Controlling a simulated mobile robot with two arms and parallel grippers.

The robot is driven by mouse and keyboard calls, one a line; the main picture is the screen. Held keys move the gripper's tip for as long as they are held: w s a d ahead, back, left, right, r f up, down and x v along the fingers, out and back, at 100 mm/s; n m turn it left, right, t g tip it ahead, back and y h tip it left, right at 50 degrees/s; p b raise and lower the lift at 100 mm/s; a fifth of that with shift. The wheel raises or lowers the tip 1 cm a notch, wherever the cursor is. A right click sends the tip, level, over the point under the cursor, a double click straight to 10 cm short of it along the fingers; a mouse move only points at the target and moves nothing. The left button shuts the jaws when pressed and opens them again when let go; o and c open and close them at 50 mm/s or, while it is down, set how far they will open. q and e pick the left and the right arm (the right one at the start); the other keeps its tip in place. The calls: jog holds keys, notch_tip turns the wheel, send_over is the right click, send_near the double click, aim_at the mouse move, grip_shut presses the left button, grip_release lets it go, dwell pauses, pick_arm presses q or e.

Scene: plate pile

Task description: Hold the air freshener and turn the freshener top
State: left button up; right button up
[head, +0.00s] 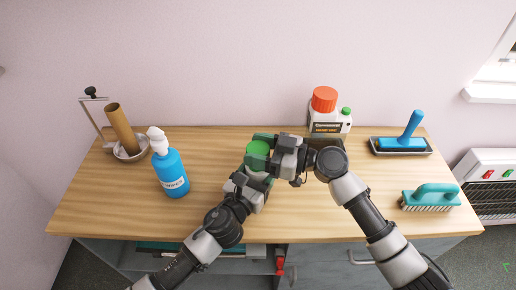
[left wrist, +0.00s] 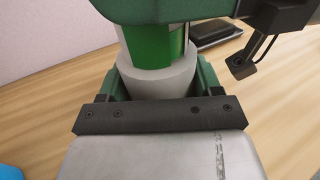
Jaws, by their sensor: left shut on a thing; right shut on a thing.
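The air freshener stands upright on the wooden table, its green top (head: 258,148) showing in the head view. In the left wrist view I see its pale grey lower body (left wrist: 155,80) and a green part (left wrist: 150,45) above. My left gripper (head: 257,168) is shut on the lower body from the front, with its green fingers on both sides in the left wrist view. My right gripper (head: 262,146) comes in from the right and is shut on the green top. The right gripper hides much of the upper part in the left wrist view.
A blue pump bottle (head: 172,174) and a cardboard tube on a holder (head: 122,130) are on the left. A white jug with an orange cap (head: 325,115) stands behind. A blue-handled roller tray (head: 401,146) and a teal brush (head: 432,198) are on the right. The table front (head: 330,225) is clear.

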pick_arm(q)
jog(key=shift+s, duration=0.1)
pick_arm(e)
jog(key=n+g, duration=0.3)
jog(key=g, duration=0.1)
jog(key=n+g, duration=0.2)
jog(key=g, duration=0.3)
jog(key=shift+n, duration=0.4)
jog(key=shift+n+g, duration=0.3)
jog(key=shift+g, duration=0.2)
jog(key=o, duration=0.9)
jog(key=shift+o, duration=0.2)
jog(key=shift+d, duration=0.1)
jog(key=v, duration=0.7)
jog(key=shift+d, duration=0.2)
jog(key=shift+w, duration=0.1)
